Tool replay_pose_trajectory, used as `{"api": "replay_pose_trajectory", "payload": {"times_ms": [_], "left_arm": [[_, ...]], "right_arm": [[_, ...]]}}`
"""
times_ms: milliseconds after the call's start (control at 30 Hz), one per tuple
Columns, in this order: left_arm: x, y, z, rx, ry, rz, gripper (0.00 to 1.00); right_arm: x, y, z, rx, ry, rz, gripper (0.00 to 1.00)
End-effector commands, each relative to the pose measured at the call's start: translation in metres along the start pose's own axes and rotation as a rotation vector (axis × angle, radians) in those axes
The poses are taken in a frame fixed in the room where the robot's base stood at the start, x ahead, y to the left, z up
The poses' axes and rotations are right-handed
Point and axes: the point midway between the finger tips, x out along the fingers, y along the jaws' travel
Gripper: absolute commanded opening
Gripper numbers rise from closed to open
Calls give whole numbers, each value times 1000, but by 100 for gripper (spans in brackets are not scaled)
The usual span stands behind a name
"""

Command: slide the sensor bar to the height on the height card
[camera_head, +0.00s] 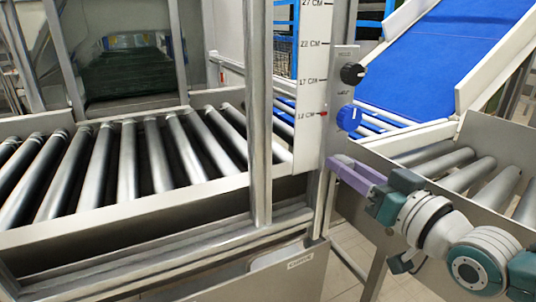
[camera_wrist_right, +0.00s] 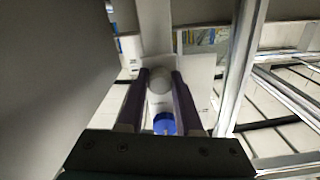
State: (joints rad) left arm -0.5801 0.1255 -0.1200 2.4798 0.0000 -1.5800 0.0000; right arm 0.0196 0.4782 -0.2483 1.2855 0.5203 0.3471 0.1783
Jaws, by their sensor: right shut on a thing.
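A white scale (camera_head: 311,85) with centimetre marks stands upright on the metal post. A red pointer (camera_head: 323,113) is at the 12 CM mark. The sensor bar itself is not clear to make out. My right gripper (camera_head: 337,163), with purple fingers, is at the post below the blue knob. In the right wrist view, its fingers close around a pale round knob (camera_wrist_right: 159,80), which looks like the sensor bar's handle. In the head view the fingers hide this knob. No height card can be made out. My left gripper is not in view.
A panel with a black knob (camera_head: 353,73) and a blue knob (camera_head: 349,118) sits just above my right gripper. A roller conveyor (camera_head: 128,165) lies to the left, more rollers (camera_head: 468,174) to the right. A blue belt (camera_head: 440,60) slopes behind. A metal upright (camera_head: 259,110) stands left of the scale.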

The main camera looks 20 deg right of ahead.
Motion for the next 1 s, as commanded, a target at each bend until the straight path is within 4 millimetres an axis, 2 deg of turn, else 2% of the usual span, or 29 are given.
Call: {"api": "replay_pose_trajectory", "payload": {"times_ms": [167,200,467,767,867,1000], "left_arm": [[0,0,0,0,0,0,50],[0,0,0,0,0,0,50],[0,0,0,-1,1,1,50],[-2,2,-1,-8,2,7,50],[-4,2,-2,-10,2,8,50],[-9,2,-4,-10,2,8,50]], "right_arm": [[0,0,1,0,-6,1,0],[0,0,1,0,-6,1,36],[0,0,0,0,-2,0,64],[-3,0,0,0,-1,0,64],[-13,0,-1,0,-2,0,64],[-37,0,0,0,-6,1,64]]}}
